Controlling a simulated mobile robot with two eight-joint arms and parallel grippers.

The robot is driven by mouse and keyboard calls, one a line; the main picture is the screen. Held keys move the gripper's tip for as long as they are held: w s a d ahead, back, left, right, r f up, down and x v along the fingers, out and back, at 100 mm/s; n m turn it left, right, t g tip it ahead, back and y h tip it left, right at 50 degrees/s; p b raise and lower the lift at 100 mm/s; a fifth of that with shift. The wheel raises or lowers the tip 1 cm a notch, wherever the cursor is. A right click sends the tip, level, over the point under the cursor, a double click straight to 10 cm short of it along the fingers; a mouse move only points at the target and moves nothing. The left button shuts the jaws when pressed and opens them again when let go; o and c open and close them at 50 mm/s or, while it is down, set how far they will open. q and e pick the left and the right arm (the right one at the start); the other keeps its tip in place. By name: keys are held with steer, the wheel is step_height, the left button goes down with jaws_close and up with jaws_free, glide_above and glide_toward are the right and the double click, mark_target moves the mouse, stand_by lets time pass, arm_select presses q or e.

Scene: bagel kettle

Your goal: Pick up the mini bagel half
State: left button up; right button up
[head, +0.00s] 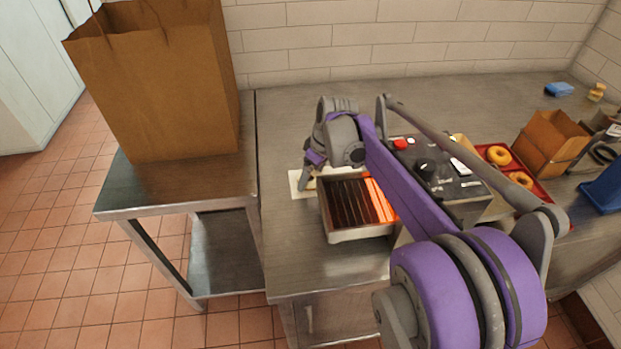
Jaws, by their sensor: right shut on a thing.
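My right gripper (306,182) is at the end of the purple and grey arm that reaches in from the lower right. It points down over a small cream board (295,187) beside the left end of the toaster. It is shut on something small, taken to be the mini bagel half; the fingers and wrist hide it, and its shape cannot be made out. My left gripper is not in view.
The toaster (345,236) has glowing orange bars and a control box (462,187). A red tray (543,190) holds bagels (499,155). A large paper bag (165,90) stands on the left table.

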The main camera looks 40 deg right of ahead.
steer(key=shift+r, duration=0.1)
step_height(320, 180, up, 10)
steer(key=p, duration=0.1)
stand_by(0.3)
